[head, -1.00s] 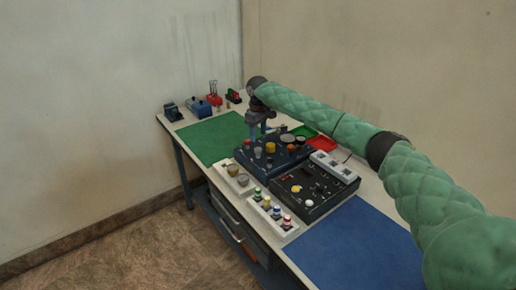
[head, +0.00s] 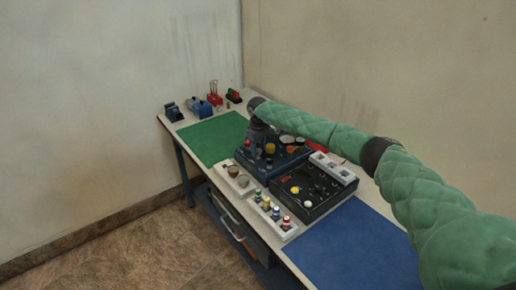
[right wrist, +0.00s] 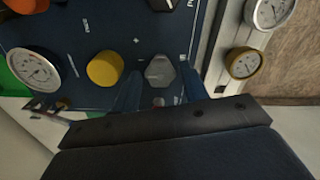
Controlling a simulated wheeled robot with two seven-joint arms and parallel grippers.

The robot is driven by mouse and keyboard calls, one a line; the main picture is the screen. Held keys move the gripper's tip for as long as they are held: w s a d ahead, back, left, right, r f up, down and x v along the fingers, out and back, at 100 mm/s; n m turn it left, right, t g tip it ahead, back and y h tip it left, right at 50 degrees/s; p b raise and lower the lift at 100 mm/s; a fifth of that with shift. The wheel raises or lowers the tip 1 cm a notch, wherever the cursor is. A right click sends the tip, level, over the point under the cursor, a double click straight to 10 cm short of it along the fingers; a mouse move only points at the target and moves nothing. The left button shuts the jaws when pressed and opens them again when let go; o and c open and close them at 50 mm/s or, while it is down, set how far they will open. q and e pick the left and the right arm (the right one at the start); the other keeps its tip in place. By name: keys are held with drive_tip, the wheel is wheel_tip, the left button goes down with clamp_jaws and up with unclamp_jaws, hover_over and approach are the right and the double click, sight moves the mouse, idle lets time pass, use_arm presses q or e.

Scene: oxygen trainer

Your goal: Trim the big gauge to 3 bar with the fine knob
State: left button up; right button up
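The dark blue trainer panel (head: 249,167) stands mid-bench, partly hidden by my right arm. In the right wrist view a grey faceted knob (right wrist: 160,71) and a yellow round knob (right wrist: 104,69) sit side by side on it. A white-faced gauge (right wrist: 33,71) is left of the yellow knob; its reading is too small to make out. Which knob is the fine one I cannot tell. My right gripper (right wrist: 160,78) is open, pointing at the panel, with a finger on either side of the grey knob and gaps showing. My left gripper is out of view.
A black box (head: 320,198) with small knobs stands next to the panel. A white block with two gauges (right wrist: 243,62) lies beside the panel's front edge. Green (head: 212,138) and blue (head: 350,245) mats leave flat room at either side.

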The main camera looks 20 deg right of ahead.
drive_tip(key=c, duration=0.7)
drive_tip(key=shift+n, duration=0.3)
